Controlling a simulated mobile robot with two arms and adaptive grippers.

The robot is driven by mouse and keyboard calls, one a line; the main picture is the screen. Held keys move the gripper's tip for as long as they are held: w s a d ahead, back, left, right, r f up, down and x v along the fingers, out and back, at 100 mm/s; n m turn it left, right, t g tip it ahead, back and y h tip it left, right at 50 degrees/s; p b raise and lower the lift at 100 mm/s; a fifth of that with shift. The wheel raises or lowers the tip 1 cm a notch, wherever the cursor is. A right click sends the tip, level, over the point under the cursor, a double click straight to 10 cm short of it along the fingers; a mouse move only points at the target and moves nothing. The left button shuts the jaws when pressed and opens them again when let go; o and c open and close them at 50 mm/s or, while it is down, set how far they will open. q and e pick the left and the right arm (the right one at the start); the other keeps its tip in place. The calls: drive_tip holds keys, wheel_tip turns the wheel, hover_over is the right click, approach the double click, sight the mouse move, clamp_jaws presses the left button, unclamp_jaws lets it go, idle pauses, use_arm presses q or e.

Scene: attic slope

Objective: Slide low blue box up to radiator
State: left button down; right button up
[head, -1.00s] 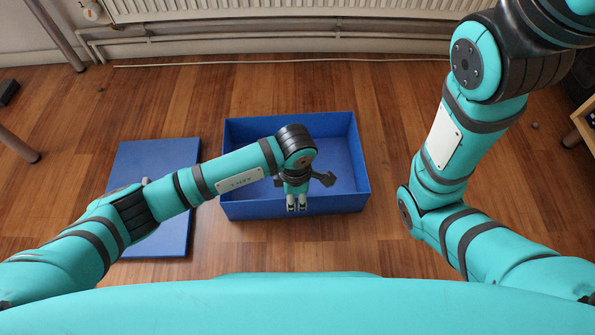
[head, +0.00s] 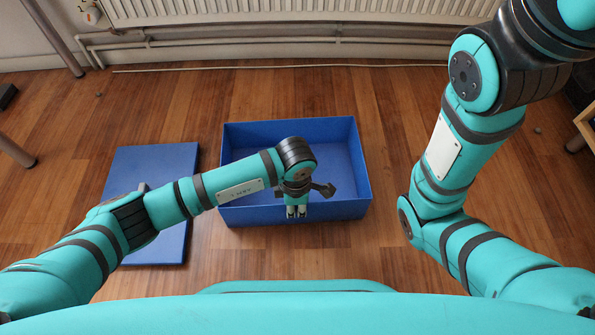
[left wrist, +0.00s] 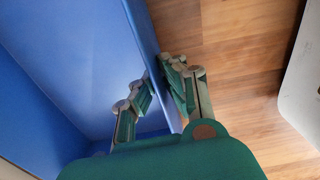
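The low blue box (head: 352,208) is open-topped and looks empty. It lies on the wood floor in the middle of the head view. A strip of floor separates it from the white radiator (head: 290,20) at the top. My left gripper (head: 296,211) is at the box's near wall. The left wrist view shows its fingers (left wrist: 160,88) on both sides of that wall (left wrist: 143,28), one inside and one outside, close against it and apparently shut on it. My left arm hides part of the box's inside. My right arm shows at the right, but its gripper is out of view.
A flat blue panel (head: 165,160) lies on the floor left of the box, partly under my left arm. Pipes (head: 250,42) and a thin pale cable (head: 200,68) run below the radiator. The floor between box and cable is clear. Furniture legs stand at both sides.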

use_arm(q)
drive_tip(key=shift+w, duration=0.1)
drive_tip(key=w+b, duration=0.3)
drive_tip(key=w, duration=0.4)
drive_tip(key=shift+b, duration=0.4)
idle(0.4)
drive_tip(key=w+b, duration=0.3)
drive_tip(key=w, duration=0.4)
drive_tip(key=shift+a, duration=0.15)
idle(0.5)
